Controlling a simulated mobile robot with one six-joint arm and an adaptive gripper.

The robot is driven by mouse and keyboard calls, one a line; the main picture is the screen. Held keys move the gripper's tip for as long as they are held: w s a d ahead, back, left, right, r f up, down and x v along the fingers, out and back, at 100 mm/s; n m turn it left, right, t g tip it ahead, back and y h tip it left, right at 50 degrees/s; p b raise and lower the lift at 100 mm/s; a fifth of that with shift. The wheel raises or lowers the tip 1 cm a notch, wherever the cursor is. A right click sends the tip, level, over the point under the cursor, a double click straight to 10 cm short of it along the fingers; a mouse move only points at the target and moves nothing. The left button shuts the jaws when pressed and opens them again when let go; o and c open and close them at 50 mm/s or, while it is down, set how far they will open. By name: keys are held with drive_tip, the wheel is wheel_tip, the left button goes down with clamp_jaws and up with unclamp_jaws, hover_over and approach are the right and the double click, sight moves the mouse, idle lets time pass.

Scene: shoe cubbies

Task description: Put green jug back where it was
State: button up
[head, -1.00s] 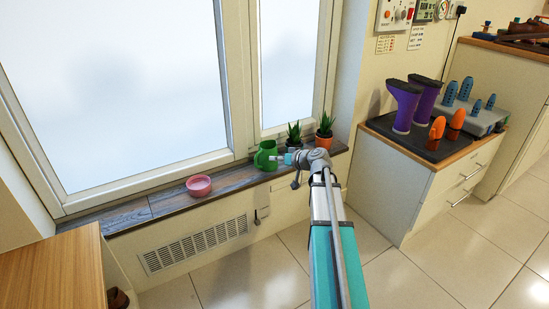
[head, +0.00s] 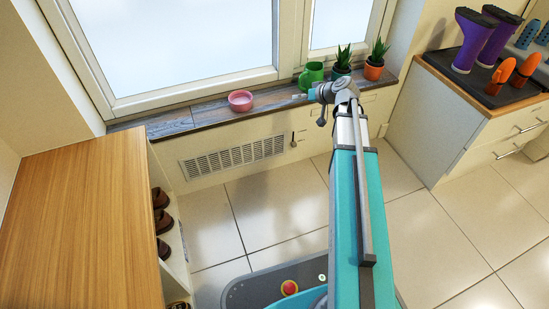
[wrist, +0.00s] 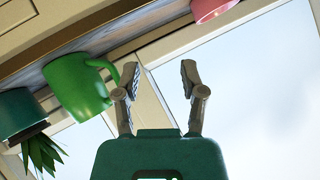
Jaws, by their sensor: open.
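The green jug (head: 310,76) stands on the windowsill beside the plant pots. It also shows in the wrist view (wrist: 75,85), upside down, with its handle towards my gripper. My gripper (wrist: 161,73) is open, with nothing between its fingers. In the head view its tip (head: 302,97) is just in front of and below the jug, and my wrist partly hides that area. The fingers look apart from the jug.
A pink bowl (head: 240,104) sits on the windowsill (head: 205,113) to the left, with bare sill between it and the jug. A teal pot (head: 341,72) and an orange pot (head: 373,71) with plants stand right of the jug. A wooden-topped cabinet (head: 80,225) is at left.

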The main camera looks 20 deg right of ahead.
drive_tip(key=s+a+f+g+h, duration=0.3)
drive_tip(key=s+a+f+g, duration=0.1)
drive_tip(key=s+a, duration=0.4)
drive_tip(key=s+a+f+g+h, duration=0.3)
drive_tip(key=s+a+f+g, duration=0.1)
drive_tip(key=s+a, duration=0.5)
drive_tip(key=s+g, duration=0.1)
drive_tip(key=s, duration=0.1)
drive_tip(key=shift+s+f+g, duration=0.2)
drive_tip(key=shift+s+g, duration=0.1)
drive_tip(key=shift+a+r, duration=0.1)
wheel_tip(320, 180, up, 51)
drive_tip(key=p, duration=5.1)
drive_tip(key=shift+r+p, duration=0.15)
drive_tip(key=shift+p, duration=0.15)
